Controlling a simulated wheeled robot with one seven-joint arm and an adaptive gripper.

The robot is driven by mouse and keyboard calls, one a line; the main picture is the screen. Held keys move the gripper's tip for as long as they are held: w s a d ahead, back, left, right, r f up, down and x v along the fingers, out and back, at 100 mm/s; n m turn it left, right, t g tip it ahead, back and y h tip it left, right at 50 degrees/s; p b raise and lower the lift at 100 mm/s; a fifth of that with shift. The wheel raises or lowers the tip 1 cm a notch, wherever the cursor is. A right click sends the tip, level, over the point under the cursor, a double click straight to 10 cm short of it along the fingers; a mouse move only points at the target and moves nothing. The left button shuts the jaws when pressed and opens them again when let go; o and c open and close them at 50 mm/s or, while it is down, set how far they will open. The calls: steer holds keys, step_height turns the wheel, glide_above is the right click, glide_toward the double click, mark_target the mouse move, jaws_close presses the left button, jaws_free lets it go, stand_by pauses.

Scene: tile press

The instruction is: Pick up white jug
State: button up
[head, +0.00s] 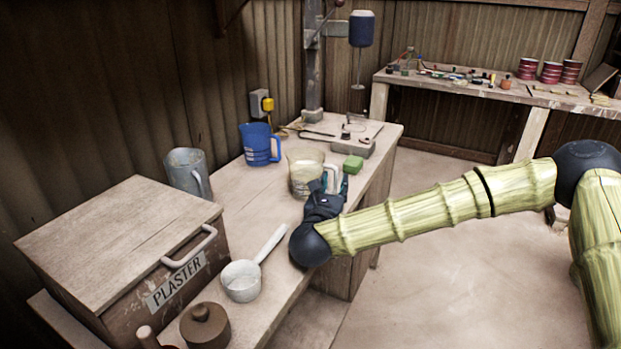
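The white jug (303,168), pale and slightly see-through, stands upright on the wooden bench. Its white handle points right, towards my gripper. My gripper (331,184) is at the handle, with its dark fingers apart, one on each side of it. The fingers look open; whether either touches the handle cannot be told. The gripper body hides the lower part of the handle and some of the bench.
A green block (353,164) lies close right of my gripper. A blue jug (258,150) and a grey jug (183,175) stand behind. A white ladle (241,281), a brown lidded pot (206,328) and a plaster box (120,235) are nearer.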

steer(key=shift+w, duration=0.4)
jaws_close()
steer(key=shift+r, duration=0.1)
steer(key=shift+r, duration=0.1)
